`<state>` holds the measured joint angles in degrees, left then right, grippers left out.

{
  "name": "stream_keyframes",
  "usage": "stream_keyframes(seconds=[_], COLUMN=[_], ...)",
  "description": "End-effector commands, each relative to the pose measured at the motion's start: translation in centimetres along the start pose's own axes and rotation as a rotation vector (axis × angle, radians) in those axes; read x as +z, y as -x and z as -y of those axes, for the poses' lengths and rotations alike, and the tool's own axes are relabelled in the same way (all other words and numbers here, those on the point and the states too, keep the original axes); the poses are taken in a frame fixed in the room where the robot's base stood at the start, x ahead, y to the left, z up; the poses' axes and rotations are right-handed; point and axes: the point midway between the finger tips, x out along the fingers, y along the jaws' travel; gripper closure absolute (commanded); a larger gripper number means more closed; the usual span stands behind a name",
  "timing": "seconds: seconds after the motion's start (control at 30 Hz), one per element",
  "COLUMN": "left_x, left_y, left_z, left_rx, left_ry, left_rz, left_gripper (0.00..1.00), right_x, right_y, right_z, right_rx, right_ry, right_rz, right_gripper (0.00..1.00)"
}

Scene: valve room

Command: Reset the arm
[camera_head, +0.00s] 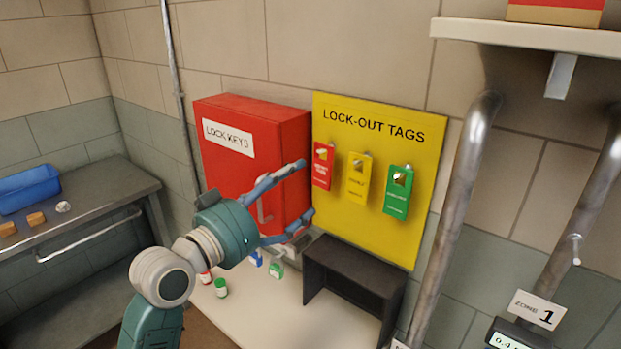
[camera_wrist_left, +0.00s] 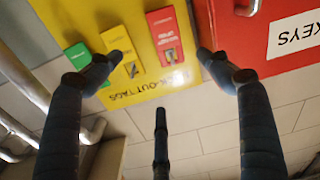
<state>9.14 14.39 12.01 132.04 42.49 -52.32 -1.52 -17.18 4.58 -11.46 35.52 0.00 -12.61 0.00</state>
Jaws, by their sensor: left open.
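My left gripper (camera_head: 306,188) is open, with its fingers spread and nothing between them. In the head view it appears in front of the red LOCK KEYS box (camera_head: 222,162), pointing right toward the yellow LOCK-OUT TAGS board (camera_head: 335,225). In the left wrist view my left gripper (camera_wrist_left: 160,57) shows its fingers spread, with the board (camera_wrist_left: 155,92) between and behind them. The red tag (camera_head: 322,166), yellow tag (camera_head: 356,181) and green tag (camera_head: 398,194) hang on the board. No gap to the box can be judged exactly. My right gripper is out of view.
A white table (camera_head: 325,322) below holds a dark open stand (camera_head: 345,262) and several small coloured padlocks, partly behind my gripper. Metal pipes (camera_head: 455,210) run at the right, below a shelf (camera_head: 535,40). A workbench (camera_head: 105,203) with a blue bin (camera_head: 28,190) stands left.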

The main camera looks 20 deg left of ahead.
Motion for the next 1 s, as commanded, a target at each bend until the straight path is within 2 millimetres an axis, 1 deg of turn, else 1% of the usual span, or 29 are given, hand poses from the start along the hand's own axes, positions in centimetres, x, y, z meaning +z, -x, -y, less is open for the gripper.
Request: stream_keyframes(seconds=[0.1, 0.17, 0.27, 0.3, 0.37, 0.4, 0.47, 0.5, 0.57, 0.6, 0.67, 0.7, 0.8, 0.9, 1.0], left_x=[0.2, 1.1, 4.7, 6.9, 10.8, 13.7, 18.1, 20.8, 24.6, 26.9, 29.8, 31.3, 34.4, 36.5, 38.2], left_y=[0.2, 0.2, 0.7, 1.1, 2.1, 3.1, 5.0, 6.5, 9.1, 10.8, 13.5, 15.2, 19.1, 22.5, 25.8], left_z=[0.0, 0.0, -0.1, -0.1, -0.2, -0.3, -0.5, -0.6, -0.9, -1.1, -1.4, -1.6, -2.1, -2.7, -3.2], left_rx=[-0.001, -0.005, -0.025, -0.037, -0.06, -0.076, -0.102, -0.12, -0.146, -0.162, -0.185, -0.198, -0.227, -0.252, -0.274], left_ry=[0.0, -0.002, -0.009, -0.013, -0.022, -0.029, -0.039, -0.046, -0.057, -0.062, -0.07, -0.075, -0.083, -0.089, -0.095], left_rz=[0.004, 0.024, 0.107, 0.16, 0.255, 0.327, 0.439, 0.513, 0.624, 0.695, 0.79, 0.846, 0.968, 1.068, 1.16], left_gripper=[0.22, 0.22, 0.22, 0.22, 0.22, 0.22, 0.22, 0.22, 0.22, 0.22, 0.22, 0.22, 0.22, 0.22, 0.22], right_x=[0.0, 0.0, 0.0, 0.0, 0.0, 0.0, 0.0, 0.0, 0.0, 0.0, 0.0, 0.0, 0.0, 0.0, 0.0], right_y=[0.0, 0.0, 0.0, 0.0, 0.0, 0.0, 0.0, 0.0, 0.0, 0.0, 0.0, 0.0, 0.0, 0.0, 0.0], right_z=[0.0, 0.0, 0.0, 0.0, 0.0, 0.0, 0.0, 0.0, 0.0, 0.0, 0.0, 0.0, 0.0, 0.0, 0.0], right_rx=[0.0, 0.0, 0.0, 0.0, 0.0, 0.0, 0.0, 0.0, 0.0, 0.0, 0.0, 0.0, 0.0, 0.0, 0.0], right_ry=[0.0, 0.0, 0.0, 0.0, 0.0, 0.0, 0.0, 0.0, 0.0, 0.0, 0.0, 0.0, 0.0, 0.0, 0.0], right_rz=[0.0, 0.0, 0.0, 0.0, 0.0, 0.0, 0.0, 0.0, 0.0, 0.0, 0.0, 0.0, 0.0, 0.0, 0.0], right_gripper=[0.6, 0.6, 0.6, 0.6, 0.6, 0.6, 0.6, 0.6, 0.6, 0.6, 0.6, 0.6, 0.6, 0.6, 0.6])
